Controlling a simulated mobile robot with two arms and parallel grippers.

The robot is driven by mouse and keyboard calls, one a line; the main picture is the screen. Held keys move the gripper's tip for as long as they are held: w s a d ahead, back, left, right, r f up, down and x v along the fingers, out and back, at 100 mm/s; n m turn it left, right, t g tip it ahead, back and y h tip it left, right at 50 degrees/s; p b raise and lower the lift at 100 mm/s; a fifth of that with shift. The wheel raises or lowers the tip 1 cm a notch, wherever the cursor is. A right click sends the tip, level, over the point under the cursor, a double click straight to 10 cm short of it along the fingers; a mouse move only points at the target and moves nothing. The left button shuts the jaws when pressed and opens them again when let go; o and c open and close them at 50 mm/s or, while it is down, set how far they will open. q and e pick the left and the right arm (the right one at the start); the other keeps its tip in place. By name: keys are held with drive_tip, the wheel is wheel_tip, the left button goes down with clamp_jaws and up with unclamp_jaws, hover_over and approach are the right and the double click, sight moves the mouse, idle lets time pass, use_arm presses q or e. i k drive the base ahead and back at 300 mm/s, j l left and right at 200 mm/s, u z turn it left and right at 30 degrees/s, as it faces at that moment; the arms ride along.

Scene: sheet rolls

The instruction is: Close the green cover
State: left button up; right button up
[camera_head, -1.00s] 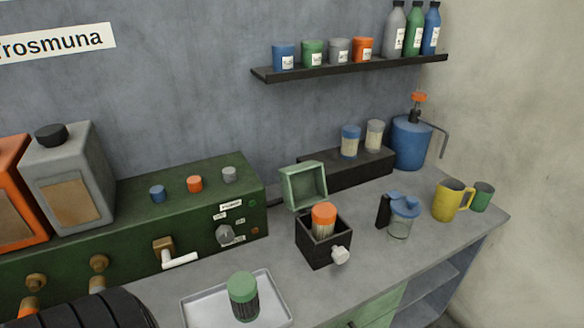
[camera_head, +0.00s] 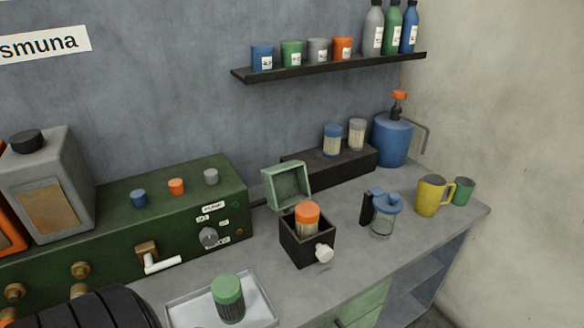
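The green cover (camera_head: 287,186) is a square, hollow lid. It stands open, tilted up at the back of a small black box (camera_head: 306,250) on the grey counter. A jar with an orange lid (camera_head: 306,217) stands upright in the box and sticks up above its rim. A white knob (camera_head: 323,253) is on the box's front. Neither of my grippers is in view.
A tray (camera_head: 262,312) with a green-lidded jar (camera_head: 228,297) lies left of the box. A glass pitcher with a blue lid (camera_head: 386,204) and a yellow mug (camera_head: 430,196) stand to the right. A green machine (camera_head: 110,235) is at the left.

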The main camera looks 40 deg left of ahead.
sight(286, 185)
drive_tip(key=i+z, duration=0.1)
drive_tip(key=z, duration=0.25)
drive_tip(key=i+z, duration=0.1)
drive_tip(key=z, duration=0.25)
drive_tip(key=i+j+z, duration=0.1)
drive_tip(key=z, duration=0.3)
drive_tip(key=u, duration=0.45)
drive_tip(key=i+j+u, duration=0.1)
drive_tip(key=u, duration=0.4)
drive_tip(key=i+u, duration=0.1)
drive_tip(key=u, duration=0.8)
drive_tip(key=i+j, duration=0.05)
